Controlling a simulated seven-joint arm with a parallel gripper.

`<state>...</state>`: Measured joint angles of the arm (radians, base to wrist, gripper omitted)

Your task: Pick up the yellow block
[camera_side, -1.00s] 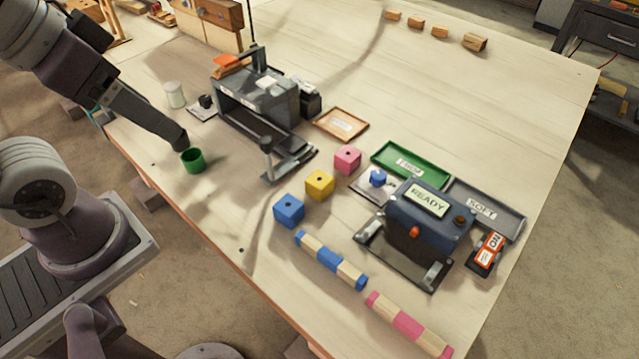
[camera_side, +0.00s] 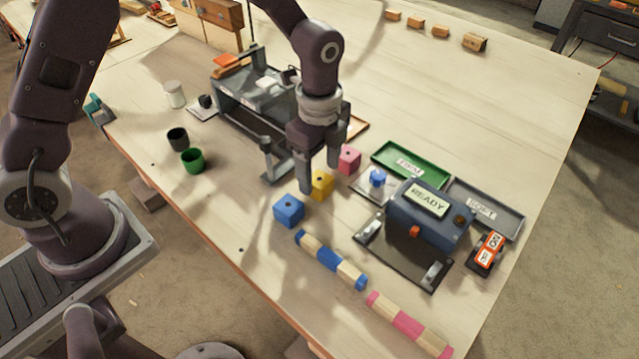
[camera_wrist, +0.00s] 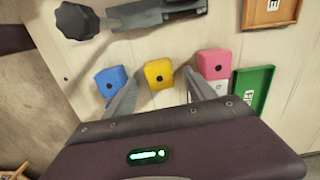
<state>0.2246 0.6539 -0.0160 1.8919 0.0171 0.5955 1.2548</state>
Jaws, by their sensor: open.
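The yellow block (camera_side: 320,184) sits on the table in a row between the blue block (camera_side: 289,211) and the pink block (camera_side: 347,160). My gripper (camera_side: 320,178) is open above the row, its fingers pointing down, and one finger partly covers the yellow block in the side view. In the wrist view the yellow block (camera_wrist: 158,74) lies between my two spread fingers (camera_wrist: 157,88), and nothing is held. The blue block (camera_wrist: 111,81) is beyond the left finger and the pink block (camera_wrist: 214,64) beyond the right finger. I cannot tell the exact height above the block.
A grey device with a clamp handle (camera_side: 268,165) stands close left of my gripper. A blue READY machine (camera_side: 430,215) and a green tray (camera_side: 411,162) are to the right. Striped blue (camera_side: 331,260) and pink (camera_side: 408,325) laths lie in front. Two cups (camera_side: 193,161) stand at left.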

